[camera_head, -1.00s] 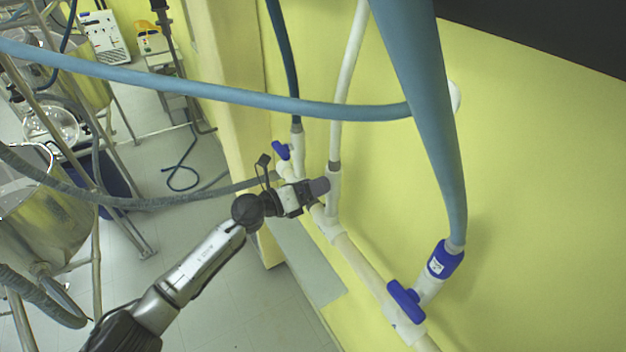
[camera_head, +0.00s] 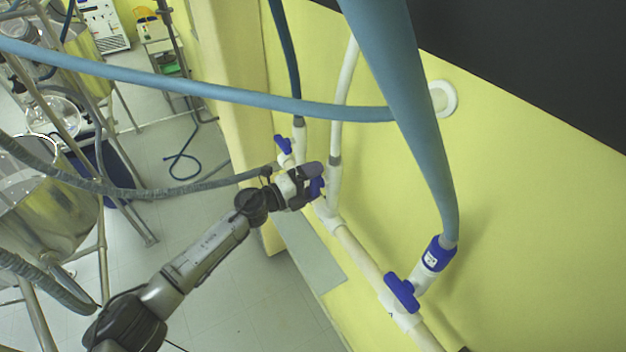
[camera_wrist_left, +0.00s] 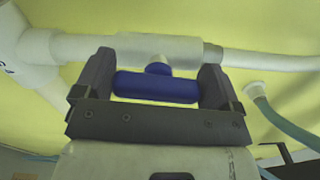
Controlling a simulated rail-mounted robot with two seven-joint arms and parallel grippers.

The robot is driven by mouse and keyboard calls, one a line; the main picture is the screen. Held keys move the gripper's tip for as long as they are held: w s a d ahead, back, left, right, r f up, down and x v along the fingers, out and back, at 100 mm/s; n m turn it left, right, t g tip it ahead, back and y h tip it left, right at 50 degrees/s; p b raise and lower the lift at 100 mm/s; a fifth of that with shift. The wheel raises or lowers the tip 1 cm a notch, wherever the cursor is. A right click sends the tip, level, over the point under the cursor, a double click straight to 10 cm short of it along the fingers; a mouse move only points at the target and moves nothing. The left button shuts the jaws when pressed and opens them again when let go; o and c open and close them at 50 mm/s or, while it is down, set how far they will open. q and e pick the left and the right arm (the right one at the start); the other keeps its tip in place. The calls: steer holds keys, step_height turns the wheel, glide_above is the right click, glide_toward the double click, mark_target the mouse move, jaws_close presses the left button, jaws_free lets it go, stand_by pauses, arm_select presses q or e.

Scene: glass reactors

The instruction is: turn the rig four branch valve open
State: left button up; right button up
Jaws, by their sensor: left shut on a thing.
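The branch valve at my left gripper has a blue bar handle (camera_wrist_left: 155,88) on a white pipe fitting (camera_wrist_left: 130,48). In the left wrist view the handle lies between my two fingers, roughly parallel to the white branch pipe. My left gripper (camera_wrist_left: 156,82) is shut on it, with a finger at each end of the bar. In the head view my left gripper (camera_head: 308,182) reaches the middle branch, below the white hose (camera_head: 342,110). It hides most of the valve, and a bit of blue handle (camera_head: 317,187) shows beside it. My right gripper is not in view.
Another blue valve handle (camera_head: 283,145) sits behind my gripper, and another (camera_head: 402,293) sits nearer on the same white pipe (camera_head: 358,252). A thick blue hose (camera_head: 405,110) hangs in front. A grey hose (camera_head: 130,190) ends near my wrist. Steel vessels (camera_head: 40,215) stand left.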

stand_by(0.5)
arm_select(q)
steer(key=o, duration=0.6)
steer(key=shift+o, duration=0.2)
steer(key=shift+a, duration=0.1)
steer(key=shift+s+a, duration=0.15)
steer(key=shift+a, duration=0.05)
steer(key=b+v, duration=0.3)
steer(key=v, duration=1)
steer(key=shift+b, duration=0.4)
